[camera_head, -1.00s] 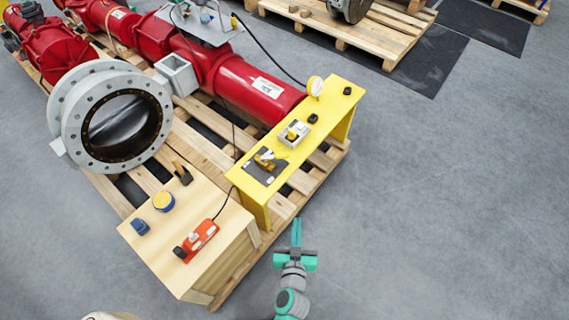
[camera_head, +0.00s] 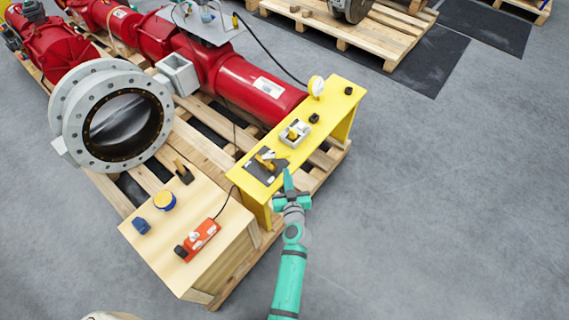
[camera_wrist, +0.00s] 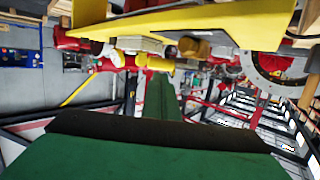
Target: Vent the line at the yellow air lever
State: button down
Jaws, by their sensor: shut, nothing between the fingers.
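The yellow air lever (camera_head: 264,158) is on a small brass-coloured valve on a dark plate (camera_head: 257,170), at the near end of the yellow bench (camera_head: 310,135). My gripper (camera_head: 287,173) is shut and empty. In the head view its tips appear just right of the lever, by the bench's near edge; a gap or contact with the lever cannot be told. In the wrist view the shut green fingers (camera_wrist: 161,100) reach toward small fittings by the yellow bench (camera_wrist: 215,20); the lever is not clearly made out there.
A grey box with a yellow knob (camera_head: 295,132), black knobs and a round gauge (camera_head: 316,86) stand farther along the bench. A wooden box (camera_head: 190,235) bears a red pendant (camera_head: 200,238) and other small items. The red actuator (camera_head: 255,88) lies behind. Floor at right is clear.

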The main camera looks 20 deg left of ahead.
aim_at(284, 157)
jog(key=x, duration=0.6)
jog(key=shift+w+a, duration=0.1)
jog(key=shift+w, duration=0.3)
jog(key=shift+w, duration=0.1)
